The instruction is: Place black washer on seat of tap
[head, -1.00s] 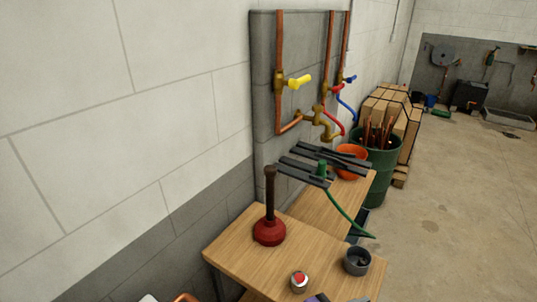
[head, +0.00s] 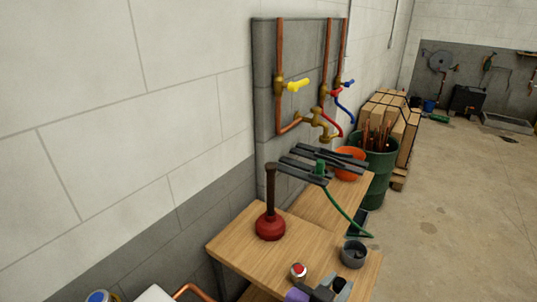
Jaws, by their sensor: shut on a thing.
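A brass tap (head: 322,122) is on the copper pipework of the grey wall panel, at the upper middle of the head view. Its seat is too small to make out. I cannot make out the black washer in the head view.
A wooden bench (head: 235,246) carries a red plunger (head: 270,227), a grey cup (head: 354,255) and a red-topped can (head: 298,271). Dark slats (head: 303,173) and a green hose (head: 350,220) lie behind. A green barrel (head: 376,165) stands beyond.

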